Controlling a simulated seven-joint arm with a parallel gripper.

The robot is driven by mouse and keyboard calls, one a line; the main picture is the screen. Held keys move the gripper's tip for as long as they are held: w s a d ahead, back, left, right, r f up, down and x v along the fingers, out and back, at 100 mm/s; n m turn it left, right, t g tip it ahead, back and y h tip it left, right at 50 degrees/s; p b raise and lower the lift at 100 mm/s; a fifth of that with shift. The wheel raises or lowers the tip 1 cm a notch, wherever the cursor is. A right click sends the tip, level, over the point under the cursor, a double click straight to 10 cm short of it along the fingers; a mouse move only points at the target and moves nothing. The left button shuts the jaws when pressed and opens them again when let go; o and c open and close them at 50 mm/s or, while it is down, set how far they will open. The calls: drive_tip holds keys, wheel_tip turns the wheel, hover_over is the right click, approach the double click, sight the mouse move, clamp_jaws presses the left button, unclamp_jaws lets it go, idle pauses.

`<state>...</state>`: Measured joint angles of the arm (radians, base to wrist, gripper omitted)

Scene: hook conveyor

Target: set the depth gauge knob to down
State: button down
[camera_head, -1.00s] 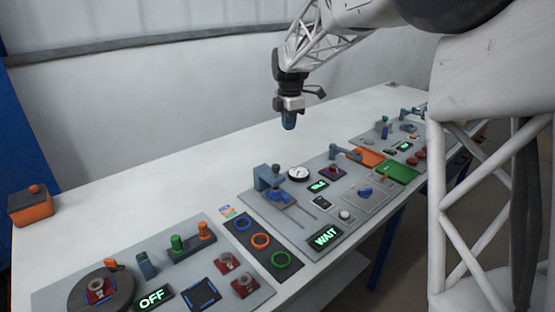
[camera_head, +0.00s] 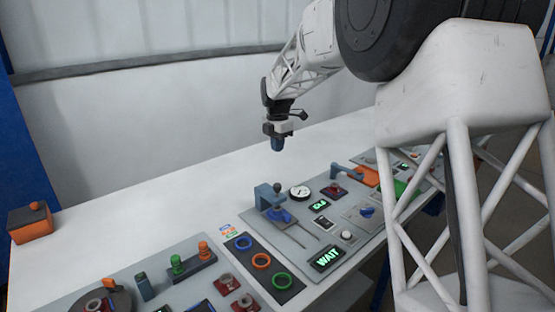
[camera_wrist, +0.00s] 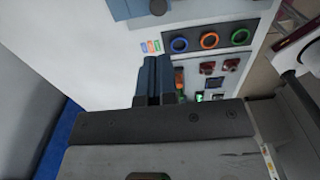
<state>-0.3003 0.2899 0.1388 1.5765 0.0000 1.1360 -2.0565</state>
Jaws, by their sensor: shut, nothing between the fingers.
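My gripper (camera_head: 277,145) hangs in the air above the white table, up and behind the control panels. Its blue fingers are shut and empty, also in the wrist view (camera_wrist: 156,65). A round white dial gauge (camera_head: 299,192) sits on the middle panel beside a blue press (camera_head: 264,197) with a dark round knob (camera_head: 277,187). A blue knob (camera_head: 367,211) is on a grey plate to their right. No readable label shows which knob is the depth gauge's, and its setting cannot be told. The gripper touches none of these.
A sign reading WAIT (camera_head: 327,257) is at the middle panel's front. A dark strip with blue, orange and green rings (camera_head: 262,261) lies left of it. An orange box (camera_head: 31,222) stands far left. The table's back is clear.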

sight(278, 186)
wheel_tip(278, 186, down, 14)
drive_tip(key=shift+r, duration=0.25)
idle(0.5)
drive_tip(key=shift+f, duration=0.1)
drive_tip(key=shift+f, duration=1.45)
wheel_tip(278, 186, up, 15)
idle(0.4)
